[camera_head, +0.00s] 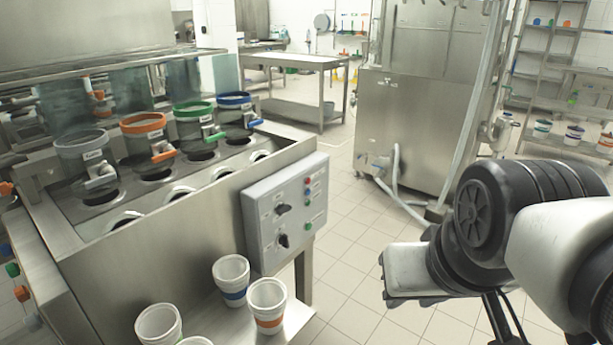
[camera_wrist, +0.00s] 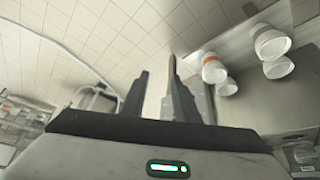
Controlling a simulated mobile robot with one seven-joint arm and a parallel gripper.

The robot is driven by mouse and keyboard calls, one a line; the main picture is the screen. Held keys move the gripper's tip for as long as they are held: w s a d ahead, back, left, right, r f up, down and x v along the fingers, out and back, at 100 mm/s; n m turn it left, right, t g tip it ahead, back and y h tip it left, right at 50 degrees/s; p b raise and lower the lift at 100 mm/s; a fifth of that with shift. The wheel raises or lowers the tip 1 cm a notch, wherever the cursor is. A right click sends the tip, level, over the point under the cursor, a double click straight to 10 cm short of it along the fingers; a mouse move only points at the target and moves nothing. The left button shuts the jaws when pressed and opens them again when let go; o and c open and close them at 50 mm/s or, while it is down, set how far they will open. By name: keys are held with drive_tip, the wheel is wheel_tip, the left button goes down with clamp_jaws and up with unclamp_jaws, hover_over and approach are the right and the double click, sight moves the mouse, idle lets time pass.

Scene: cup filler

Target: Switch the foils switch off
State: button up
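A grey control box (camera_head: 285,212) is fixed to the side of the steel cup-filling machine. It carries an upper black rotary switch (camera_head: 283,209) and a lower black rotary switch (camera_head: 284,241). The labels are too small to read, so I cannot tell which is the foils switch. Small lamps or buttons, red and green among them, sit to the right of the switches. My gripper shows in the wrist view (camera_wrist: 158,80) with its two dark fingers apart and nothing between them. In the head view its white hand is right of the box, clear of it; its fingertips are not clear there.
White cups with coloured bands, one of them orange (camera_head: 268,306), stand on a low steel shelf (camera_head: 292,318) below the box. Clear containers with coloured rims, one orange (camera_head: 143,122), stand on the machine. Tiled floor (camera_head: 345,215) lies open between the box and my arm. A steel cabinet (camera_head: 410,125) stands behind.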

drive_tip(key=m+t+y+p, duration=0.5)
drive_tip(key=m+y, duration=0.9)
drive_tip(key=m, duration=1.2)
approach(288, 241)
drive_tip(key=b+x, duration=0.4)
drive_tip(key=x, duration=0.4)
drive_tip(key=shift+w+f, duration=0.1)
drive_tip(key=shift+f, duration=0.05)
clamp_jaws()
